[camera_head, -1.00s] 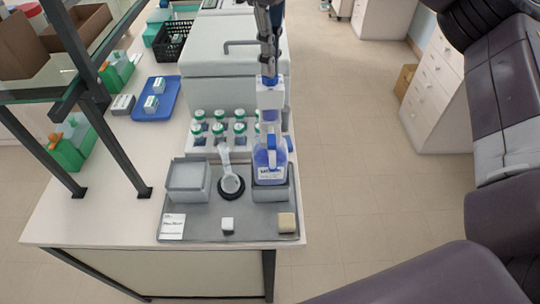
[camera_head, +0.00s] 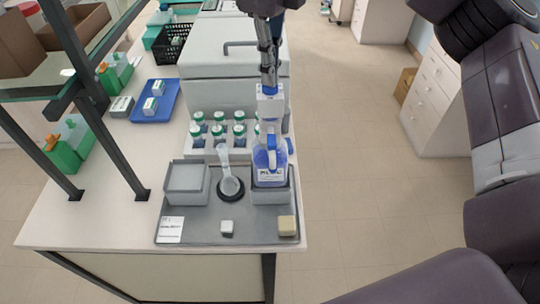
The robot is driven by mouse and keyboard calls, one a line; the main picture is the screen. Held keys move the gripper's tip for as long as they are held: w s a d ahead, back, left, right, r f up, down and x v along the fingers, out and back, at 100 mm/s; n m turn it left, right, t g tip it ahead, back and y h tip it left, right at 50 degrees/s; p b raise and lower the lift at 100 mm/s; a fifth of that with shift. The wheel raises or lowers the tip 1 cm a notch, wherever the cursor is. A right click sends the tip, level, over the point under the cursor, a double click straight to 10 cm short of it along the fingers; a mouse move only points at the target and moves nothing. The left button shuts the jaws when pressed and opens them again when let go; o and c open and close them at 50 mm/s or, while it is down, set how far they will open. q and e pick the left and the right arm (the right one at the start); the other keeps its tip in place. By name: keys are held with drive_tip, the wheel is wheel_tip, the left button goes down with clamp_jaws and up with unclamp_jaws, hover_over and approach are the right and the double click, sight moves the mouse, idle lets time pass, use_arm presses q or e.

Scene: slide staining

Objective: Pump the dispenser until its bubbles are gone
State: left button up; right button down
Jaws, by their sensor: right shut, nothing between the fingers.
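The dispenser is a bottle of blue liquid (camera_head: 270,176) with a blue front part and a tall white pump head (camera_head: 270,104). It stands upright in a grey holder (camera_head: 270,196) at the right of a grey tray. My right gripper (camera_head: 269,85) comes down from above, shut and empty, with its tips at the top of the pump head; they seem to touch it. Bubbles are too small to make out. My left gripper is not in view.
On the grey tray (camera_head: 200,232) are a lidded grey box (camera_head: 186,184), a clear vessel on a black base (camera_head: 230,188) and two small blocks. Several green-capped jars (camera_head: 219,134) stand behind. The bench's right edge is close to the dispenser.

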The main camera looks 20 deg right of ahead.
idle(0.6)
drive_tip(key=shift+r+p, duration=2.05)
drive_tip(key=shift+r, duration=0.5)
wheel_tip(320, 180, up, 5)
drive_tip(key=p, duration=0.4)
